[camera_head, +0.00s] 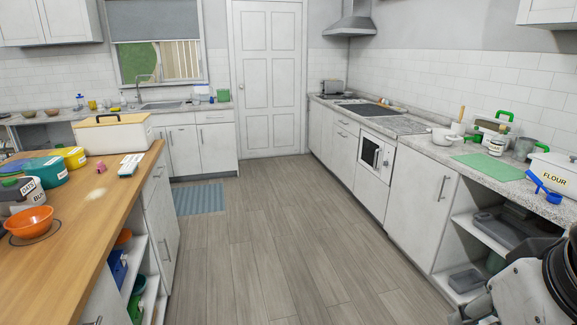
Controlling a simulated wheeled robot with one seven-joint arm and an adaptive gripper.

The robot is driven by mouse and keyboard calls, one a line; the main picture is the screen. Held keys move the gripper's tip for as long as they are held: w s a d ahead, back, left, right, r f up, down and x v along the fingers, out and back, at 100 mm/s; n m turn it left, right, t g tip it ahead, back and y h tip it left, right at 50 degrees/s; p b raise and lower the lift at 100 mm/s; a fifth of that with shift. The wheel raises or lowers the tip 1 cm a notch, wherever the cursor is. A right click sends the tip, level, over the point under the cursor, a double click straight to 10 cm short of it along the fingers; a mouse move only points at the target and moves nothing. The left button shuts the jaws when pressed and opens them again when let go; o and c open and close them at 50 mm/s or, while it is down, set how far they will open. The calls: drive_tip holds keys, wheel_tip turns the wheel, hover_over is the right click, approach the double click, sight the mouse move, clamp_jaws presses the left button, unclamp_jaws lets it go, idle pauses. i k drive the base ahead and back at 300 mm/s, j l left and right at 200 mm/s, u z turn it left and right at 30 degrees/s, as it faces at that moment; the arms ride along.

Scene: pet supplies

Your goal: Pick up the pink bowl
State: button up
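No bowl that is clearly pink shows in the head view. A small pink object (101,166) lies on the wooden counter at the left; it is too small to tell its shape. An orange bowl (30,219) sits near that counter's left front. Two small brownish bowls (52,112) are on the far back-left counter; their exact colour is unclear. My arm comes in at the bottom right corner. What seems to be my gripper (474,312) is a dark part at the lower edge, far from these bowls, with its fingers not clearly visible.
The wooden counter (92,215) holds a white bin (115,134), a yellow container (74,158) and teal containers. The right counter carries a white pot (443,137), a green mat (490,166) and a flour box (552,174). The floor (255,235) between is clear.

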sight(53, 112)
drive_tip(key=i+u, duration=0.15)
drive_tip(key=i, duration=0.5)
drive_tip(key=i+u, duration=0.15)
drive_tip(key=i, duration=0.5)
drive_tip(key=i+l+u, duration=0.15)
drive_tip(key=i, duration=0.5)
drive_tip(key=i+u, duration=0.1)
drive_tip(key=i, duration=1.8)
drive_tip(key=i+u, duration=0.1)
drive_tip(key=i, duration=1.75)
drive_tip(key=i+l+u, duration=0.2)
drive_tip(key=i, duration=1.7)
drive_tip(key=i+u, duration=0.45)
drive_tip(key=i+l+u, duration=0.1)
drive_tip(key=i+u, duration=0.35)
drive_tip(key=i, duration=0.15)
drive_tip(key=i+j+u, duration=0.15)
drive_tip(key=u, duration=0.35)
drive_tip(key=i+u, duration=0.65)
drive_tip(key=u, duration=0.3)
drive_tip(key=i+u, duration=0.25)
drive_tip(key=i, duration=1.25)
drive_tip(key=i+z, duration=0.2)
drive_tip(key=i, duration=0.25)
drive_tip(key=i+j+z, duration=0.2)
drive_tip(key=i, duration=0.25)
drive_tip(key=i+j+z, duration=0.15)
drive_tip(key=i, duration=0.25)
drive_tip(key=i+j+z, duration=0.2)
drive_tip(key=i, duration=0.25)
